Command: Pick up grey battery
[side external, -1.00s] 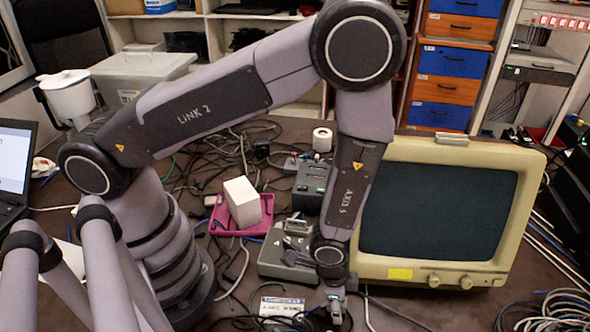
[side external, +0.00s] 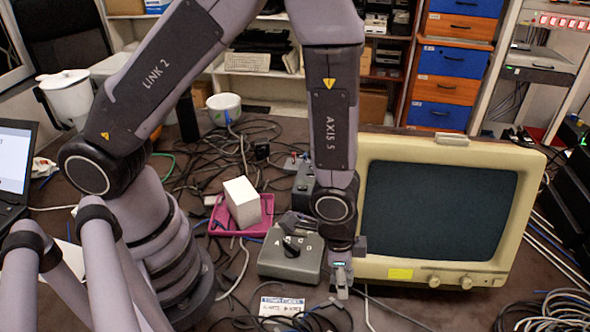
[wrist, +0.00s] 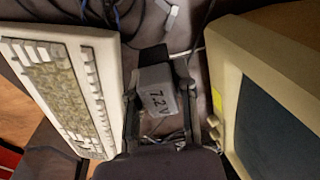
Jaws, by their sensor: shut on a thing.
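The grey battery (wrist: 160,92) is a block marked "7.2 V" with a black end, seen in the wrist view. My gripper (wrist: 157,84) is shut on it, with one finger along each side. In the side external view my gripper (side external: 341,284) points down in front of the monitor's lower left corner, above the dark table. The battery is hard to make out there, hidden by or blended with the fingers.
A beige CRT monitor (side external: 440,218) stands close on the right. A grey switch box (side external: 290,262) is close on the left, with a pink tray (side external: 228,229) holding a white block (side external: 242,203) behind it. A keyboard (wrist: 58,90) shows at left in the wrist view. Cables (side external: 330,318) lie below.

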